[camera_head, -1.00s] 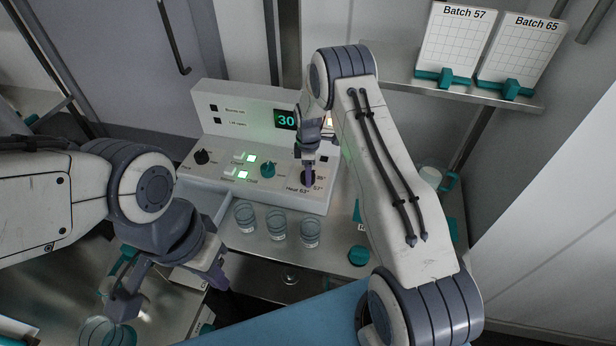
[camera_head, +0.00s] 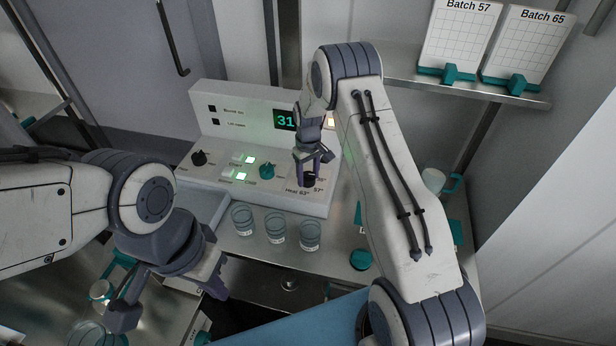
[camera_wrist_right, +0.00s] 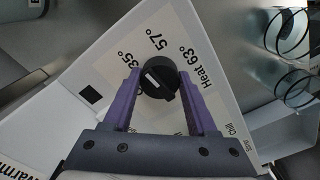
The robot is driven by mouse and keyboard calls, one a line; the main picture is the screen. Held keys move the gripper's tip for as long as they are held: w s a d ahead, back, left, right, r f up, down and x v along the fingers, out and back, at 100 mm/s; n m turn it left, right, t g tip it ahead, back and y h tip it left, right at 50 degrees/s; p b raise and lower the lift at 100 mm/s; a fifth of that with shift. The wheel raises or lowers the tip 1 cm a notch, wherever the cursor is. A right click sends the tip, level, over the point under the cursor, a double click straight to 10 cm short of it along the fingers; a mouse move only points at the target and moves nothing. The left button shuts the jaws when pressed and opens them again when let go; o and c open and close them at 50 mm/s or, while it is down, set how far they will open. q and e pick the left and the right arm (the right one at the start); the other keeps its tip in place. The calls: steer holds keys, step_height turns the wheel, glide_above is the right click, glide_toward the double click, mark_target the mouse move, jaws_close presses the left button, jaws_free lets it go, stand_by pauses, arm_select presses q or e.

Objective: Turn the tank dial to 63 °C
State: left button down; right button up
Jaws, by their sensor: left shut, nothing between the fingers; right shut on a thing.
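The tank dial (camera_wrist_right: 160,78) is a black round knob with a white mark, beside the printed labels 35°, 57° and Heat 63° in the right wrist view. The mark slants across the knob's face; I cannot tell exactly which label it points at. My right gripper (camera_wrist_right: 159,92) is shut on the dial, one purple finger on each side. In the head view the dial (camera_head: 309,179) is at the panel's right end, partly hidden by my right gripper (camera_head: 312,166). My left gripper (camera_head: 214,284) is shut and empty at lower left, away from the panel.
The white control panel (camera_head: 235,110) has a green display (camera_head: 286,120) reading 31, lit green buttons, a black knob (camera_head: 199,158) and a teal knob (camera_head: 267,170). Several glass jars (camera_head: 276,229) stand just in front. Batch cards (camera_head: 461,38) stand on a shelf at upper right.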

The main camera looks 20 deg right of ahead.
mark_target(307, 174)
steer(key=m, duration=0.4)
steer(key=shift+w+m+b, duration=0.1)
steer(key=shift+m+b, duration=0.2)
steer(key=shift+b, duration=0.05)
steer(key=m, duration=0.4)
steer(key=shift+m+b, duration=0.3)
steer(key=m, duration=0.9)
steer(key=shift+w+r+b, duration=0.1)
steer(key=shift+b, duration=0.2)
steer(key=shift+m, duration=0.5)
steer(key=o, duration=1.4)
steer(key=shift+a, duration=0.1)
steer(key=shift+c, duration=0.2)
step_height(307, 174, up, 10)
steer(key=b, duration=0.1)
steer(key=shift+r, duration=0.2)
